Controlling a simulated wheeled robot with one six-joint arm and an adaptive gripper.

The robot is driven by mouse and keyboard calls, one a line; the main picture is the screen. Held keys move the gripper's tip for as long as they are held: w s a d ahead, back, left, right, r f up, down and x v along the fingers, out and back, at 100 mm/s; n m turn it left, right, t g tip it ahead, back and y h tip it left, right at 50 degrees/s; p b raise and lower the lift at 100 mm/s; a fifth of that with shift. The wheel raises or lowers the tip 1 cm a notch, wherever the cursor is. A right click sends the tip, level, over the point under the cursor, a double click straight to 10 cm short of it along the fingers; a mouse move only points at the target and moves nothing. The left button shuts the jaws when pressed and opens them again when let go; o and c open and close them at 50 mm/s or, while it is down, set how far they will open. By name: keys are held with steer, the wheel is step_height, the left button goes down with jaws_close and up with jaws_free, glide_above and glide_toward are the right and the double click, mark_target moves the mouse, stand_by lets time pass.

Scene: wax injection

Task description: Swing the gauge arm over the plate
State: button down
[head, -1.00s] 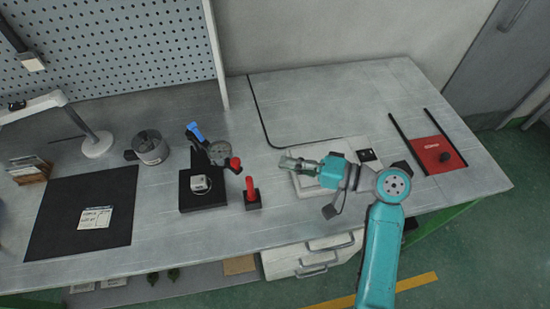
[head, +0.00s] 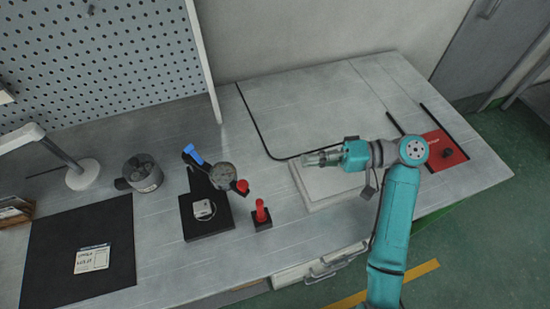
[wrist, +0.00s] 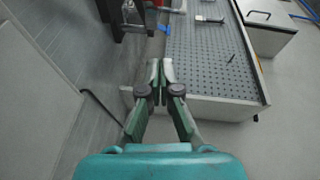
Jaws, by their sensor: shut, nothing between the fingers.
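The gauge stand has a dark square base plate (head: 222,222) on the bench, left of centre in the head view, with a small white block (head: 204,210) on it. Its gauge arm carries a round grey dial (head: 223,176), a blue lever (head: 195,154) and a red knob (head: 242,187). In the head view the dial lies toward the back right of the base. My gripper (head: 308,159) is shut and empty, well to the right of the dial, above the white panel. In the wrist view its fingertips (wrist: 160,66) are together.
A red-handled piece on a black block (head: 261,216) stands right of the gauge stand. A metal pot (head: 142,173) and a black mat (head: 80,225) with a label card are to the left. A white panel (head: 330,187) lies below my gripper. A red mat (head: 440,148) lies at right.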

glide_toward(247, 185)
steer(key=w+a, duration=0.4)
steer(key=w, duration=0.1)
steer(key=shift+s+a+f, duration=0.3)
steer(key=shift+s+a, duration=0.45)
steer(key=shift+a, duration=0.05)
steer(key=shift+s+a+f, duration=0.25)
steer(key=shift+s+a, duration=0.5)
steer(key=shift+a, duration=0.05)
steer(key=shift+s+a+m+t, duration=0.35)
steer(key=shift+s+m+t, duration=0.05)
steer(key=shift+s+t, duration=0.2)
steer(key=shift+s+a+m+t, duration=0.35)
steer(key=shift+s+m+t, duration=0.05)
steer(key=shift+s+t, duration=0.2)
steer(key=shift+w, duration=0.1)
